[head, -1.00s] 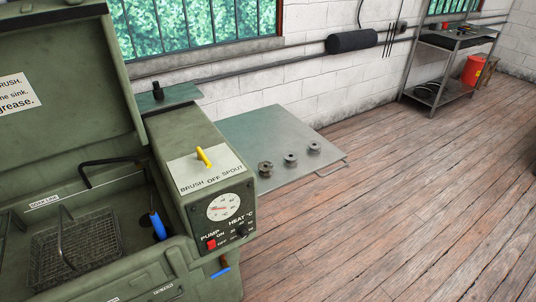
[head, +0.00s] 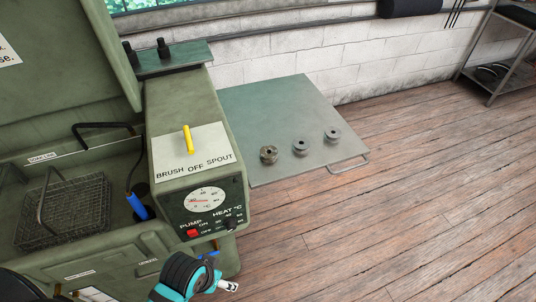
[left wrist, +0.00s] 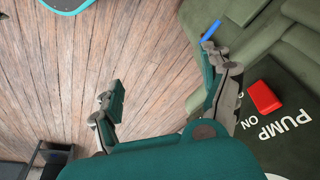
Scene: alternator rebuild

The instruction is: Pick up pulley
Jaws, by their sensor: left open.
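Three small round metal pulleys stand in a row on a grey-green shelf plate (head: 270,100) in the head view. The left pulley (head: 268,155) is darker and brownish; the middle pulley (head: 300,147) and right pulley (head: 332,135) are plain grey. My left gripper (head: 230,286) is at the bottom of the head view, in front of the washer's control panel and well apart from the pulleys. In the left wrist view my left gripper (left wrist: 163,88) is open and empty, with wood floor between its fingers. No pulley shows there. My right gripper is not in view.
The green parts washer (head: 185,110) stands left of the plate, with a wire basket (head: 62,215) in its sink. Its red pump switch (left wrist: 264,97) is close beside my left gripper. A metal rack (head: 497,60) stands at far right. The wood floor is clear.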

